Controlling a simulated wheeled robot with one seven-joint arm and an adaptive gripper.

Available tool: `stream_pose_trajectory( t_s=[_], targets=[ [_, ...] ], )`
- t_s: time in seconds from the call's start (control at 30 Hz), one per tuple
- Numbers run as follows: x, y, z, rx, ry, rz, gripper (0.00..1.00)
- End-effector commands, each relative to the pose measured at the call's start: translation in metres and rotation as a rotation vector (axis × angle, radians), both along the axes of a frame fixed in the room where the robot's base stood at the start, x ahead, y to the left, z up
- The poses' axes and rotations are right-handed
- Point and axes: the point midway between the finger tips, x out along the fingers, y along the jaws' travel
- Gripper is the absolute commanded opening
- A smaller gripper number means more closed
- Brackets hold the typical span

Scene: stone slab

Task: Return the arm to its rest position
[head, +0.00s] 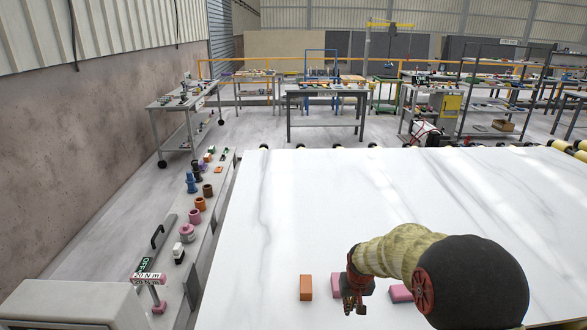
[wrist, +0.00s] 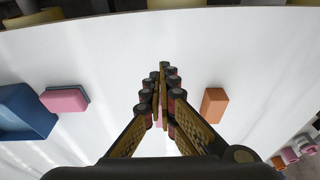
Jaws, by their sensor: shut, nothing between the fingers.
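My gripper (head: 354,302) hangs above the white stone slab (head: 300,200) in the head view, at the end of my arm. In the wrist view its fingers (wrist: 163,78) come together, shut and empty. An orange block (head: 306,287) lies on the slab to the left of my gripper; it also shows in the wrist view (wrist: 214,105). A pink block (head: 400,293) lies to the right, partly hidden by my arm; a pink block also shows at left in the wrist view (wrist: 64,99). Another pink piece (head: 335,281) is mostly hidden behind my gripper.
A grey ledge (head: 212,220) with several coloured parts runs along the slab's left side. The slab's far part is clear. Workbenches (head: 327,92) stand well behind it.

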Motion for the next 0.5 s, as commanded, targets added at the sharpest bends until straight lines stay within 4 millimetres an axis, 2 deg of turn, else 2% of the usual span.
stream_pose_trajectory(
  t_s=[0.07,0.17,0.37,0.5],
  targets=[
    [-0.024,0.0,-0.009,0.0,0.058,0.002,0.0],
    [-0.06,0.001,0.002,0.001,0.116,0.003,0.0],
    [-0.122,0.003,0.057,0.002,0.152,0.009,0.0],
    [-0.167,0.005,0.101,0.003,0.14,0.014,0.0]
  ],
)
